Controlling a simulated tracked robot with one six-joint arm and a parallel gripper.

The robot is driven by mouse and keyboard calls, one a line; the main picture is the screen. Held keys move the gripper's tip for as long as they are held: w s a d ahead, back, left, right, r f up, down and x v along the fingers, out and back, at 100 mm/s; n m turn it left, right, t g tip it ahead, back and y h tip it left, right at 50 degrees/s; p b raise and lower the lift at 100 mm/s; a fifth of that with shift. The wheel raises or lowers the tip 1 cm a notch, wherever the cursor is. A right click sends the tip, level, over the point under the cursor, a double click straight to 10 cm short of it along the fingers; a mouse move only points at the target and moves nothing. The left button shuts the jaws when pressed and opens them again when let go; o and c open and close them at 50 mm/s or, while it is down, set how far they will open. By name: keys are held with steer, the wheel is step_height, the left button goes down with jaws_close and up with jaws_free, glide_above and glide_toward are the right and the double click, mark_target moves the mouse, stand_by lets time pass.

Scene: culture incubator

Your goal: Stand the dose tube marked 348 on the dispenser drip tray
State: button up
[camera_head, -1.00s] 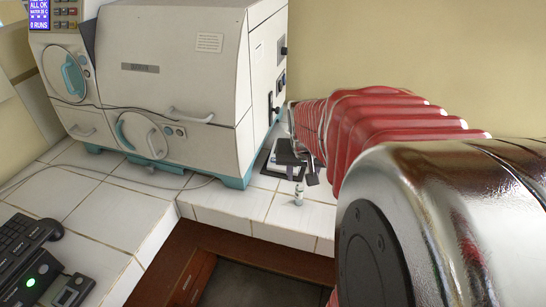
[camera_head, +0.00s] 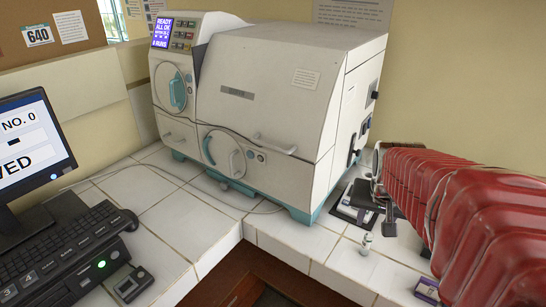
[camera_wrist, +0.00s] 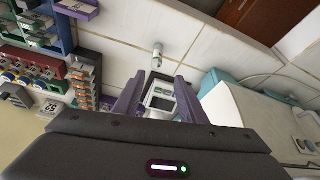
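A small clear tube with a pale cap (camera_head: 366,242) stands upright on the white tiled counter, right of the large white machine. It also shows in the wrist view (camera_wrist: 157,55), beyond my fingertips. No number can be read on it. My gripper (camera_head: 380,212) is just behind and to the right of it in the head view. In the wrist view my gripper (camera_wrist: 155,88) has its two purple-grey fingers spread, with nothing held between them. A small device with a screen (camera_wrist: 161,96) shows past the fingers. I cannot make out a drip tray for certain.
The large white machine (camera_head: 262,95) with teal feet stands against the wall. A keyboard (camera_head: 65,250) and monitor (camera_head: 30,150) are at left. A purple box (camera_head: 428,291) lies at the counter's right. Racks of coloured-cap vials (camera_wrist: 82,80) fill the wrist view's left side.

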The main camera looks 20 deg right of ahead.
steer(key=s+a+r+n+t+y, duration=0.1)
steer(key=s+a+r+n, duration=0.1)
steer(key=a, duration=0.9)
steer(key=s+a+r+n+t+y, duration=0.1)
steer(key=s+a+n, duration=0.4)
steer(key=a, duration=0.7)
steer(key=shift+r+n+y, duration=0.5)
steer(key=shift+r, duration=0.1)
steer(key=shift+o, duration=0.5)
steer(key=shift+c, duration=0.5)
